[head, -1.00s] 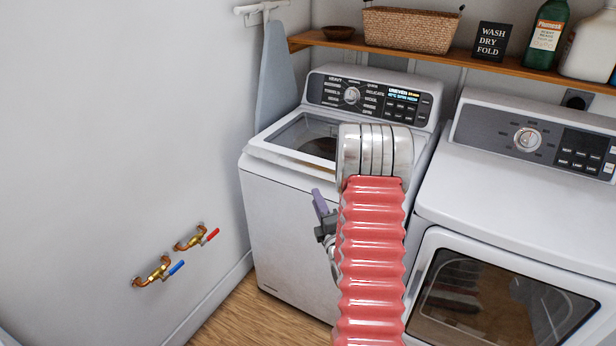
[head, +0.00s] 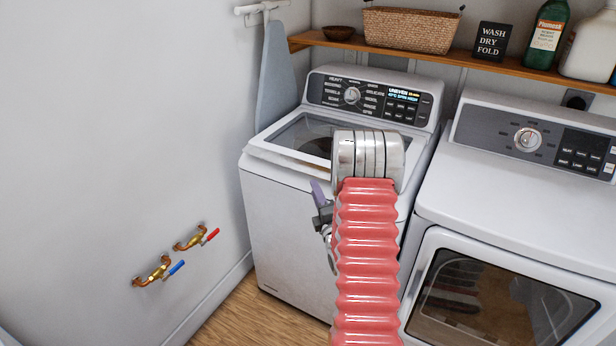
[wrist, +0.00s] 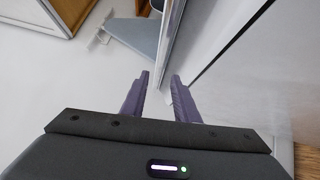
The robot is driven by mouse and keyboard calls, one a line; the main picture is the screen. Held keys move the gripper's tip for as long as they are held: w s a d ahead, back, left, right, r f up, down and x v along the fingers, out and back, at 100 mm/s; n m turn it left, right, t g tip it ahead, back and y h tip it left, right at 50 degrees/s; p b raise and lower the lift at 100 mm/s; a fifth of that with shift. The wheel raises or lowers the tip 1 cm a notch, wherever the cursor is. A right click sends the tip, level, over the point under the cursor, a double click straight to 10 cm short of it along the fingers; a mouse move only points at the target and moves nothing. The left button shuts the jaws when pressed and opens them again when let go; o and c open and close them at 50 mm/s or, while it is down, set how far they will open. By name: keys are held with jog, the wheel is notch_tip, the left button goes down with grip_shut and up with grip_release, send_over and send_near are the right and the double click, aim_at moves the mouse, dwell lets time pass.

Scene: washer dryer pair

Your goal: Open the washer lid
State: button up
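The washer (head: 290,225) is the white top-loader at the centre of the head view. Its lid (head: 290,132), with a dark glass window, lies shut below the control panel. My gripper (head: 319,190) is in front of the washer's front face, just below the lid's front edge; my arm hides part of it and the right part of the lid. The washer's white body (wrist: 215,45) is close by on the right there. I cannot tell whether a finger touches it.
The dryer (head: 520,210) stands to the washer's right. A wooden shelf (head: 440,50) with a basket and bottles runs above. An ironing board (head: 277,75) hangs at the washer's back left. Taps (head: 190,240) stick out of the left wall. Floor shows left of the washer.

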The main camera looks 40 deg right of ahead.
jog(key=x, duration=0.9)
jog(key=shift+s, duration=0.1)
jog(key=shift+c, duration=0.3)
jog(key=shift+f, duration=0.1)
grip_shut()
jog(key=shift+f, duration=0.1)
dwell(0.7)
jog(key=shift+a, duration=0.25)
